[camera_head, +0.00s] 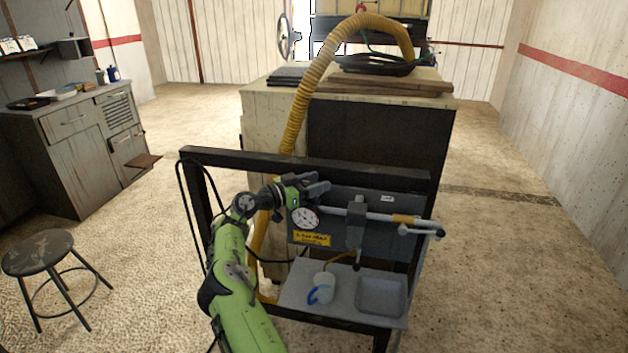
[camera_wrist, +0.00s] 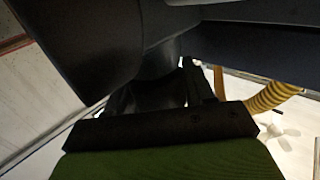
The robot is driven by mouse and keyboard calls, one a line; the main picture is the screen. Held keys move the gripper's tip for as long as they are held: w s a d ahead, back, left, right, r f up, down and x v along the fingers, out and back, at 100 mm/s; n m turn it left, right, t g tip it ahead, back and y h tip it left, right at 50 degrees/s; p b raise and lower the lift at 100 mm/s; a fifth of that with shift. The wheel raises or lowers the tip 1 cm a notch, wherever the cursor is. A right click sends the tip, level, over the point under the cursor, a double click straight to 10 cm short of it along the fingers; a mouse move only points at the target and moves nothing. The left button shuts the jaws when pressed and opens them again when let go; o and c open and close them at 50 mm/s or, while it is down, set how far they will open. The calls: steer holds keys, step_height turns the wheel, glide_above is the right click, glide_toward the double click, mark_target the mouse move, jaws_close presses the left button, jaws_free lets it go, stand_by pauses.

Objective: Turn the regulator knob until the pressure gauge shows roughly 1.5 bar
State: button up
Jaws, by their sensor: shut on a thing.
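The pressure gauge (camera_head: 305,217) is a round white dial on the left of the grey panel (camera_head: 378,205). Its needle is too small to read. My gripper (camera_head: 318,187) is just above the gauge, at the panel's upper left, shut on the regulator knob. The knob is hidden behind the fingers in the head view and cannot be told clearly in the wrist view, where dark parts fill most of the picture. A yellow label (camera_head: 312,239) is below the gauge.
A pipe (camera_head: 375,214) runs right from the gauge to a grey handle (camera_head: 425,231). A dark frame (camera_head: 300,160) surrounds the panel. A stool (camera_head: 38,252) stands at left.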

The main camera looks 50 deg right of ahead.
steer(key=shift+s+r+m+g+y, duration=0.1)
steer(key=shift+m+g+y, duration=0.2)
steer(key=shift+m+g, duration=0.3)
steer(key=o, duration=1)
steer(key=p+v, duration=0.2)
steer(key=v, duration=1.3)
steer(key=shift+w+a, duration=0.25)
